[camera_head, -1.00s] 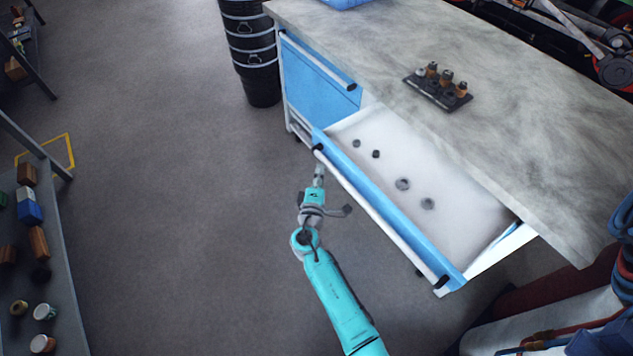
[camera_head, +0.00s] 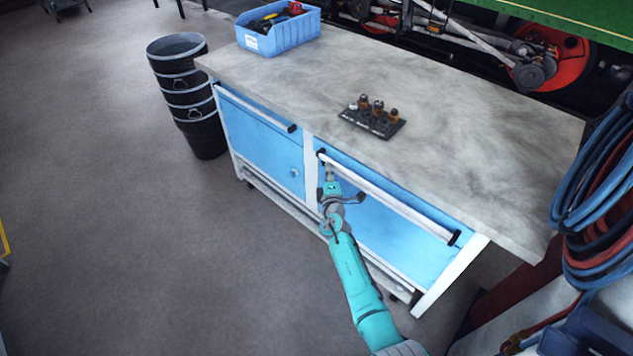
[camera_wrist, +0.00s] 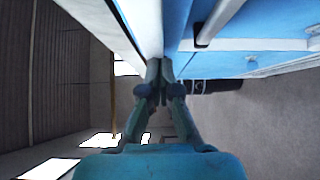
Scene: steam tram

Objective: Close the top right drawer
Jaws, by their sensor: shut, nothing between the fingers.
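The top right drawer (camera_head: 410,222) has a blue front with a long white handle bar on black end mounts. In the head view its front sits at the cabinet face, and its inside does not show. My gripper (camera_head: 328,168) is shut and empty at the left end of the handle, close to the drawer front. I cannot tell whether it touches. In the wrist view the closed fingertips (camera_wrist: 158,68) point at the white edge beside blue panels.
The grey worktop (camera_head: 500,150) carries a small dark rack (camera_head: 372,122) with small pieces and a blue bin (camera_head: 278,36). Black stacked buckets (camera_head: 188,100) stand left of the cabinet. Coiled hoses (camera_head: 590,215) hang at the right.

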